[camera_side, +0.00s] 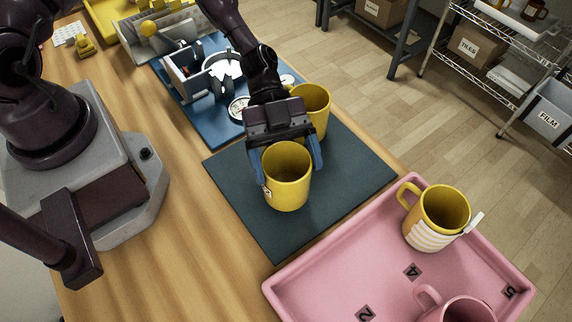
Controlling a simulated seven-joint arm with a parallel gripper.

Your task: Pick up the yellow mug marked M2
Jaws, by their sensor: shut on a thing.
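A yellow mug (289,187) is at the middle of the dark mat (345,180), upright with its opening up. A small pale tag shows low on its left side, but I cannot read a mark on it. My gripper (287,166) points down over this mug, with one blue finger on each side, and is shut on it. I cannot tell whether its base touches the mat. A second yellow mug (319,117) stands just behind, partly hidden by my gripper; no mark shows on it.
A blue board (190,98) with a press-like fixture (188,72) lies behind. Bare wood is free left of the mat.

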